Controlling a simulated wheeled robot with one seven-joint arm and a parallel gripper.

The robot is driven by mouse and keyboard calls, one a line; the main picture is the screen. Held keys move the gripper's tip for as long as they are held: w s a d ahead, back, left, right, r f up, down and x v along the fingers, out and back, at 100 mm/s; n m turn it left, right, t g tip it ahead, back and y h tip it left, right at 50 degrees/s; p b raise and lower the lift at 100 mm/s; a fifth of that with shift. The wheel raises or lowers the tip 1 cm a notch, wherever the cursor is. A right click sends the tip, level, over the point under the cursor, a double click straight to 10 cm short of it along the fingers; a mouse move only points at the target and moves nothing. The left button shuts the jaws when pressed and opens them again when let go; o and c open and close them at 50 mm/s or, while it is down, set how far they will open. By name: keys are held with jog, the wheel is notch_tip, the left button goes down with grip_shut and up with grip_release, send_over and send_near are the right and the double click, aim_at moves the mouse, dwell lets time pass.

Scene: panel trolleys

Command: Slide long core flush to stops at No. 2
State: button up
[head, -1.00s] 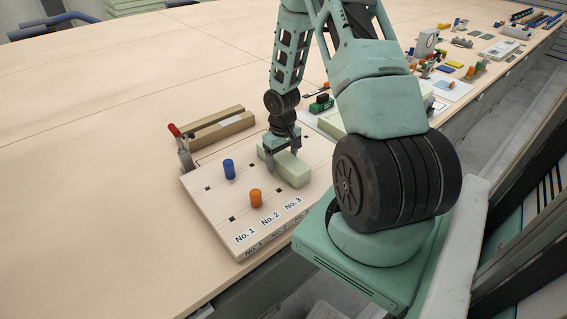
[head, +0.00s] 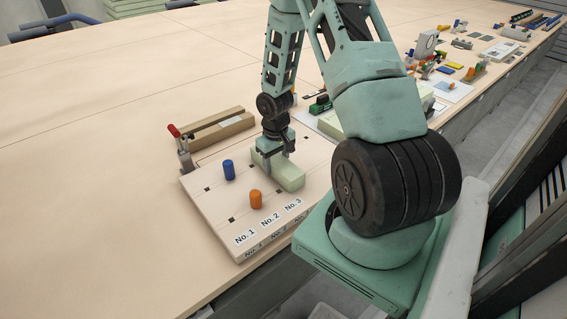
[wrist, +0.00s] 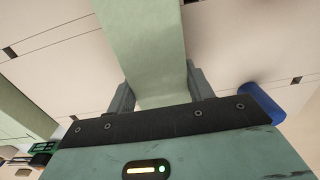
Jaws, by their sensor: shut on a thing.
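The long core, a pale green block (head: 287,177), lies on the light wooden board (head: 222,205) with its near end pointing towards the No. 3 label. My gripper (head: 277,165) is shut across its middle, one finger on each side. In the wrist view the core (wrist: 143,40) runs between the two fingers. The No. 2 label (head: 270,219) is on the board's front between No. 1 and No. 3. A blue peg (head: 229,170) and an orange peg (head: 256,199) stand left of the core, apart from it. I cannot tell the stops for sure.
A brown bar (head: 222,131) and a red-handled clamp (head: 174,131) sit at the board's back left. Another pale green block (head: 331,124) lies right of the board, beside a small dark green item (head: 320,104).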

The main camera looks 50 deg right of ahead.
aim_at(252, 185)
jog(key=shift+w+a+b, duration=0.25)
jog(key=shift+w+a, duration=0.1)
jog(key=shift+a, duration=1.05)
jog(key=shift+w+a+b, duration=0.25)
jog(key=shift+w+a, duration=0.05)
jog(key=shift+a, duration=1.05)
jog(key=shift+w+a+b, duration=0.25)
jog(key=shift+w+a, duration=0.1)
jog(key=shift+a, duration=1.05)
jog(key=shift+a, duration=0.25)
jog(key=o, duration=1.1)
jog(key=shift+c, duration=0.2)
jog(key=shift+d+r, duration=0.1)
jog(key=shift+r, duration=0.3)
notch_tip(252, 185, up, 17)
jog(key=p, duration=0.1)
jog(key=shift+f, duration=0.2)
